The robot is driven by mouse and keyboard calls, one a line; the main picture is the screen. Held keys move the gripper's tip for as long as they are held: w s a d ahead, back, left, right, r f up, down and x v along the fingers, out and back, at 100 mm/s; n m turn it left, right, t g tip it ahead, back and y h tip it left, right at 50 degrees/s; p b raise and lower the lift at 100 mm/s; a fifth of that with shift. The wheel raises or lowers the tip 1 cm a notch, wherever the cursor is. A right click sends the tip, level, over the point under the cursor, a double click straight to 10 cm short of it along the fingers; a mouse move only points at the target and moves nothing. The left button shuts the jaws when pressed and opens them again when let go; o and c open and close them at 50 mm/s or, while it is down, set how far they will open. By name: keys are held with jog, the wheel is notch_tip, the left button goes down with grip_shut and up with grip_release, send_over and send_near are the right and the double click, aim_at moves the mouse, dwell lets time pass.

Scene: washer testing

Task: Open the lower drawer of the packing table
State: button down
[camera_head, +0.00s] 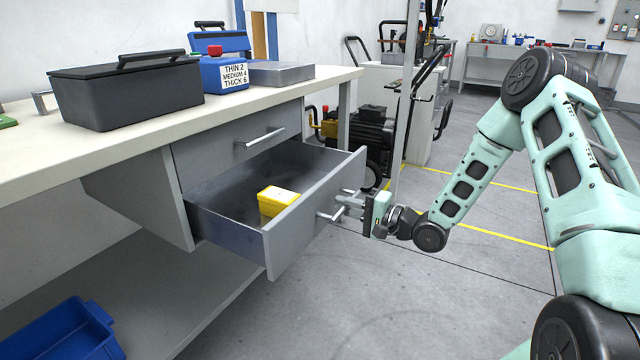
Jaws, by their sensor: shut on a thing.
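The packing table (40,150) has two grey drawers under its top. The lower drawer (303,226) is pulled well out from the table, and its inside shows. A yellow box with a white label (277,200) lies in it. My gripper (345,206) is at the lower drawer's front and shut on its bar handle (328,216). Part of the handle is hidden by the fingers. The upper drawer (225,145) is closed, with its own bar handle (260,138) clear of my gripper.
A blue bin (65,335) is at the lower left. Machinery on a cart (370,130) stands behind the drawer. The floor before the drawer is clear.

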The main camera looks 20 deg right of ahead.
jog(key=p+v, duration=0.3)
jog(key=v, duration=0.5)
jog(key=shift+s, duration=0.15)
jog(key=c, duration=1.5)
grip_release()
jog(key=shift+d, duration=0.1)
jog(key=p+v, duration=0.4)
jog(key=v, duration=1.3)
jog(key=shift+s+d, duration=0.1)
jog(key=shift+s, duration=0.05)
